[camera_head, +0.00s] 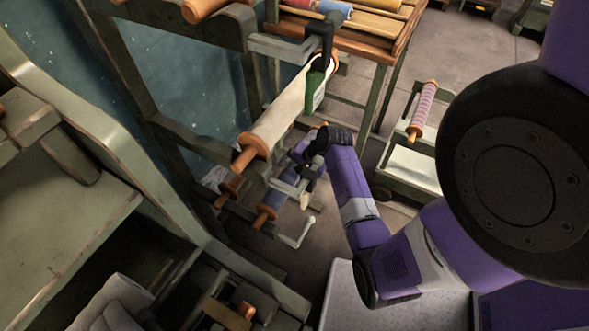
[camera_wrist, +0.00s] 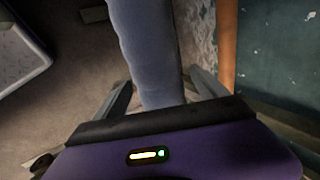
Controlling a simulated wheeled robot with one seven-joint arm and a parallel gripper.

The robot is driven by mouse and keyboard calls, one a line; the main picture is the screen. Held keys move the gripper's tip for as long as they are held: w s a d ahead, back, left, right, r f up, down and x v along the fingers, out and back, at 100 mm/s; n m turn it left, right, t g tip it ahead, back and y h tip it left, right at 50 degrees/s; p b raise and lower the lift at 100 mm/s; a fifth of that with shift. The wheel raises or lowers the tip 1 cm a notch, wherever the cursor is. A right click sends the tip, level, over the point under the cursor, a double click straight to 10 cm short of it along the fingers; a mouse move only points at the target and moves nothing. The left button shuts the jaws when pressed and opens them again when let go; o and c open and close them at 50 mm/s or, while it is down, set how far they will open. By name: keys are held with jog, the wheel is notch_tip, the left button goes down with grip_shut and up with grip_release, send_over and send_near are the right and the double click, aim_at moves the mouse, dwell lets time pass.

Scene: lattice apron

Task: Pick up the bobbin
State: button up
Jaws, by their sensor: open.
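A bobbin wound in blue-grey thread (camera_head: 275,203) with an orange-brown wooden end sits low on the rack in the head view. It is partly hidden by my gripper and the rack. In the wrist view the blue-grey bobbin (camera_wrist: 148,45) runs from the top edge down between my two fingers. My gripper (camera_head: 300,183) is open at the bobbin, and in the wrist view its fingers (camera_wrist: 162,78) stand apart on either side of it. I cannot tell whether either finger touches it.
A large cream-wound bobbin (camera_head: 288,112) hangs above my gripper beside a green tag (camera_head: 315,92). A pink-wound bobbin (camera_head: 424,108) lies on a small stand at right. A pale crank handle (camera_head: 300,236) is below my gripper. Green rack posts stand close at left.

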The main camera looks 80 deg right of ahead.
aim_at(294, 165)
grip_shut()
jog(key=shift+r, duration=0.1)
notch_tip(294, 165, up, 10)
jog(key=shift+p, duration=0.7)
